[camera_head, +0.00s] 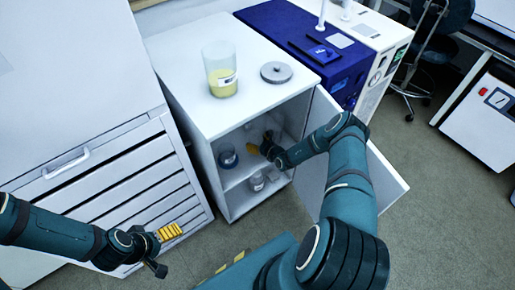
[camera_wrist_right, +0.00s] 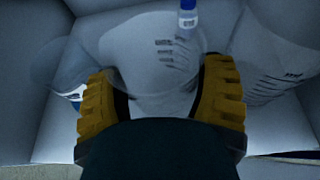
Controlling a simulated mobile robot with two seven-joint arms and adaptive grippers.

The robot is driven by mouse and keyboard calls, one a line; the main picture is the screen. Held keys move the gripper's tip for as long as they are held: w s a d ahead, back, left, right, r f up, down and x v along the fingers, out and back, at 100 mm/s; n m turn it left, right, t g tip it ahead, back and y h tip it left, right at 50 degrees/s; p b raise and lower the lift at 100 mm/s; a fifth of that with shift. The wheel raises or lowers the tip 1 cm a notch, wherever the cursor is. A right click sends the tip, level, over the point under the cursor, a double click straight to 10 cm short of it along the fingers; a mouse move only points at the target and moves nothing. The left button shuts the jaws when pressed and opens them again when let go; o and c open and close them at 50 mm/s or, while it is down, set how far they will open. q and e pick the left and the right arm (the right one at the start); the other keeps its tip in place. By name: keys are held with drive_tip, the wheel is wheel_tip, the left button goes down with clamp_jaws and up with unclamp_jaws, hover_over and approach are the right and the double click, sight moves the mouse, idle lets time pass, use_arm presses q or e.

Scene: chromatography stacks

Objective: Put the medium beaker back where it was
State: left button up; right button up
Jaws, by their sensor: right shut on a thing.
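My right gripper (camera_head: 256,148) reaches into the open white cabinet (camera_head: 205,115), at its upper shelf. In the right wrist view its yellow fingers (camera_wrist_right: 162,100) are shut on a clear beaker with dark graduation marks, which I take as the medium beaker (camera_wrist_right: 150,70). In the head view the arm and gripper largely hide this beaker. I cannot tell whether its base touches the shelf. My left gripper (camera_head: 171,232) is at the lower left, in front of the drawers and away from the cabinet; its finger gap is not clear.
A large beaker with yellow liquid (camera_head: 222,82) and a grey round plate (camera_head: 276,72) stand on the cabinet top. A container with blue contents (camera_head: 228,157) is left of my right gripper. Glassware (camera_head: 257,182) stands lower down. The open door (camera_head: 384,175) is at right, beside my right arm.

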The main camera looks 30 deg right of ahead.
drive_tip(key=shift+f+b, duration=0.5)
drive_tip(key=shift+f, duration=1.05)
